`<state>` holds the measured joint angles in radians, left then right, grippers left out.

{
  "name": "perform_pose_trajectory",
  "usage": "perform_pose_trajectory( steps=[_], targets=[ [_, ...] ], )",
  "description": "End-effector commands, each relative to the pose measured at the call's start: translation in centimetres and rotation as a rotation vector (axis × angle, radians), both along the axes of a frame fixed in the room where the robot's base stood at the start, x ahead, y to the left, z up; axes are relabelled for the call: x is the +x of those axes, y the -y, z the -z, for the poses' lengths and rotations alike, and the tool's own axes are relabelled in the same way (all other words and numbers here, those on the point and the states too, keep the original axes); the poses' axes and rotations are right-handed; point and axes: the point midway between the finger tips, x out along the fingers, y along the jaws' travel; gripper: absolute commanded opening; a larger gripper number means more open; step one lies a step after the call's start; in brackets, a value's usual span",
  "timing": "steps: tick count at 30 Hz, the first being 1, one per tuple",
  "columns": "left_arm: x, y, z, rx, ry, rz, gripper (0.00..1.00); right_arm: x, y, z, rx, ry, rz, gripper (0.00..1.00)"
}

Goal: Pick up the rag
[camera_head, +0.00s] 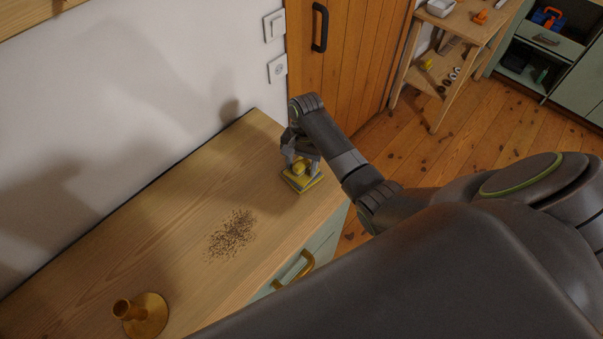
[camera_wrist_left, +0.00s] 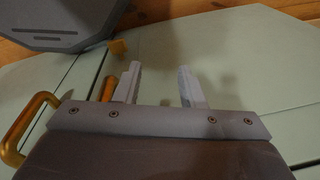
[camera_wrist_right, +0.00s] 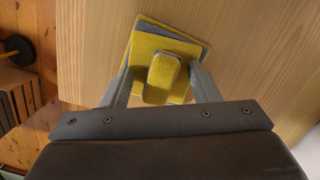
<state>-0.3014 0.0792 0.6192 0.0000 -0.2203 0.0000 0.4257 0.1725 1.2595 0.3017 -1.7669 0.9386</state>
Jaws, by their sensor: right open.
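The rag (camera_head: 303,184) appears as a flat yellow and grey square with a raised yellow block in its middle. It lies on the wooden countertop near the far right edge. My right gripper (camera_head: 300,160) is over it, pointing down. In the right wrist view, the rag (camera_wrist_right: 178,52) lies between and beyond the open fingers of that gripper (camera_wrist_right: 163,75), with the raised block between them. I cannot tell whether the fingers touch it. My left gripper (camera_wrist_left: 158,68) is open and empty in front of pale green cabinet fronts. It does not show in the head view.
Dark crumbs (camera_head: 232,234) are scattered on the countertop (camera_head: 190,200). A brass candlestick-like holder (camera_head: 146,314) stands at the near left. A white wall runs along the back of the counter. A wooden shelf unit (camera_head: 462,25) stands on the floor at the far right.

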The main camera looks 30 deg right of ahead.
Motion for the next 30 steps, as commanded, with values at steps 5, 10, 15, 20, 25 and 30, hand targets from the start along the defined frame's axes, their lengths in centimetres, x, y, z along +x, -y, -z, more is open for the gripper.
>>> perform_pose_trajectory(
  steps=[5,10,15,20,25,30],
  targets=[
    [0.2,0.0,0.0,0.000,0.002,0.000,0.36,0.0,0.0,0.0,0.000,0.000,0.000,0.37],
    [0.2,0.0,0.0,0.000,0.002,0.000,0.36,0.0,0.0,0.0,0.000,0.000,0.000,0.15],
    [0.2,0.0,0.0,0.000,0.003,0.000,0.36,0.0,0.0,0.0,-0.001,0.001,0.000,0.06],
    [0.2,0.0,0.0,0.000,0.003,0.001,0.36,0.1,0.0,-0.2,-0.001,0.002,0.000,0.06],
    [0.2,-0.1,0.3,0.000,0.003,0.001,0.36,0.2,0.1,-2.0,-0.002,0.006,-0.001,0.06],
    [0.2,-0.1,0.8,0.001,0.004,0.001,0.36,0.2,0.1,-5.4,-0.002,0.009,-0.001,0.06]
  ],
)
